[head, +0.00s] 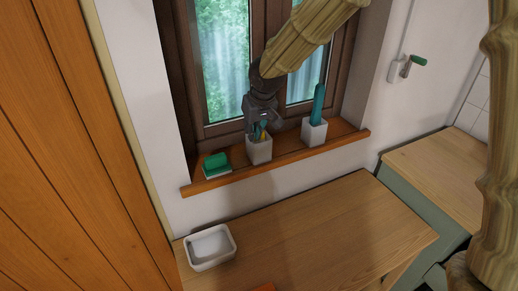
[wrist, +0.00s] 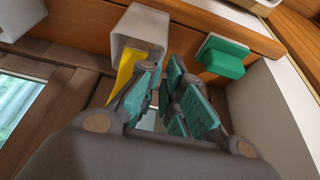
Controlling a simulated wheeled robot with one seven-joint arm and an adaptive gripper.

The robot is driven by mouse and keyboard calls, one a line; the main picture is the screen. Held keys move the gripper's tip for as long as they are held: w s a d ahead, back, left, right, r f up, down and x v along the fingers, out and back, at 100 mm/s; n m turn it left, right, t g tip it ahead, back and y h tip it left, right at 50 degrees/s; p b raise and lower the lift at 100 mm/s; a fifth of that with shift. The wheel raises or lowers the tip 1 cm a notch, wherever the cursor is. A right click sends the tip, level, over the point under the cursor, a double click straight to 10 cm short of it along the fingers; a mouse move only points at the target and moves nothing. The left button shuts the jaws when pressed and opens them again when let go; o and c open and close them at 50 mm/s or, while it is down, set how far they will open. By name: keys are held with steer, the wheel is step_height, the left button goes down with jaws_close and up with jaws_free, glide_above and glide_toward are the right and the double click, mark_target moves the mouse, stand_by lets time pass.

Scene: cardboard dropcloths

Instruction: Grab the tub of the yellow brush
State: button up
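The white tub (head: 260,152) with the yellow brush stands upright on the windowsill, left of the other tub. The brush (head: 262,134) shows as a little yellow at its mouth. In the wrist view the tub (wrist: 140,25) is at upper left, with the yellow brush (wrist: 127,72) partly hidden behind a finger. My gripper (head: 259,128) is just above the tub's mouth, pointing down. In the wrist view its teal-padded fingers (wrist: 162,75) are apart with nothing seen between them. I cannot tell whether a finger touches the tub or brush.
A second white tub (head: 314,134) with a teal object (head: 319,101) stands to the right on the sill (head: 285,158). A green sponge (head: 215,163) lies at left on the sill. The window is close behind. A white dish (head: 229,257) sits on the wooden table (head: 330,225) below.

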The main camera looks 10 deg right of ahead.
mark_target(259, 147)
steer(key=x, duration=0.1)
steer(key=p+x, duration=0.1)
steer(key=shift+w+a+f, duration=0.1)
steer(key=shift+w+f, duration=0.1)
steer(key=shift+w, duration=0.15)
steer(key=shift+x, duration=0.85)
jaws_close()
